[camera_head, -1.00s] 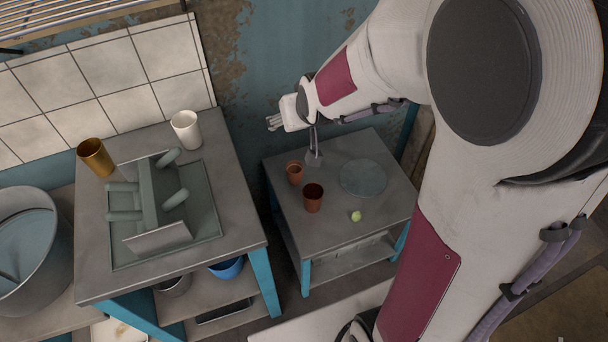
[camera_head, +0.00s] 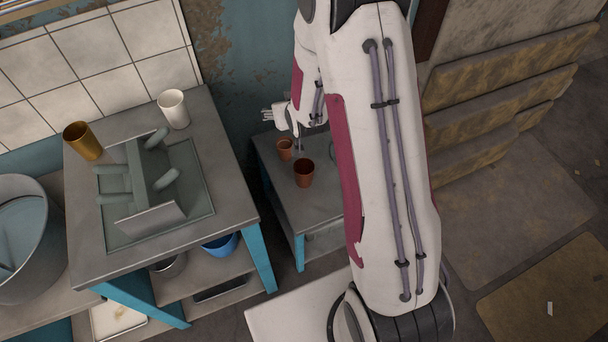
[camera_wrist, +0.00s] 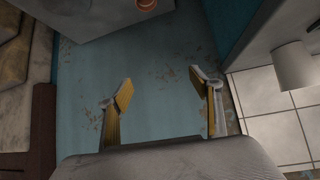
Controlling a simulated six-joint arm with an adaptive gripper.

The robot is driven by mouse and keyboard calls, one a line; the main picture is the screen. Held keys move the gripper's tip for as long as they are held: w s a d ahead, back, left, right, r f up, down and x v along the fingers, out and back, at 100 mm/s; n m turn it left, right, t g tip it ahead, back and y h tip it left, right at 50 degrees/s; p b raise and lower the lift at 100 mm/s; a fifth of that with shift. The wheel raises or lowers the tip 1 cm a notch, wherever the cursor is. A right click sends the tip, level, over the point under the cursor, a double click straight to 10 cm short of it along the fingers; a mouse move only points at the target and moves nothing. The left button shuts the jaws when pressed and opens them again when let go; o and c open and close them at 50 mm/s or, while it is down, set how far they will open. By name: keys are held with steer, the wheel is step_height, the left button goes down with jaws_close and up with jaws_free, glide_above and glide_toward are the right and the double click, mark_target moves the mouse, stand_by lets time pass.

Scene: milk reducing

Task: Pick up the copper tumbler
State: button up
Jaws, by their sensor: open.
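A shiny golden-brown metal tumbler (camera_head: 83,142) stands upright at the back left of the left table; it looks the most like copper. A dark reddish-brown cup (camera_head: 303,172) and a smaller terracotta cup (camera_head: 284,149) stand on the right table. My gripper (camera_head: 268,114) is above the back of the right table, apart from all the cups. In the wrist view my gripper (camera_wrist: 161,88) is open and empty, its yellow pads wide apart. A terracotta-coloured cup (camera_wrist: 146,4) is partly cut off at the top there. The golden-brown tumbler is not in the wrist view.
A white cup (camera_head: 173,108) stands right of the golden-brown tumbler; it also shows in the wrist view (camera_wrist: 293,67). A grey rack on a tray (camera_head: 200,210) fills the left table's middle. A tiled wall (camera_head: 110,70) stands behind. My arm hides much of the right table.

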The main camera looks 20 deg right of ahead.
steer(key=t, duration=0.1)
glide_above(306, 178)
steer(key=w+a, duration=0.1)
steer(key=w, duration=0.4)
step_height(306, 178, down, 15)
steer(key=shift+m+t+h, duration=0.4)
steer(key=shift+t+h, duration=0.1)
steer(key=shift+t, duration=0.1)
steer(key=s+f, duration=0.2)
steer(key=f, duration=0.1)
steer(key=s+f, duration=0.3)
steer(key=f, duration=0.1)
steer(key=s+f, duration=0.2)
steer(key=f, duration=0.1)
steer(key=shift+s+d+f, duration=0.25)
steer(key=shift+s+f, duration=0.05)
steer(key=shift+f, duration=0.1)
steer(key=shift+s+f, duration=0.5)
steer(key=shift+s, duration=0.1)
steer(key=shift+w, duration=0.1)
steer(key=shift+x, duration=1.25)
steer(key=shift+x, duration=2.55)
steer(key=shift+w+r, duration=0.1)
steer(key=shift+r, duration=0.1)
steer(key=c, duration=1.3)
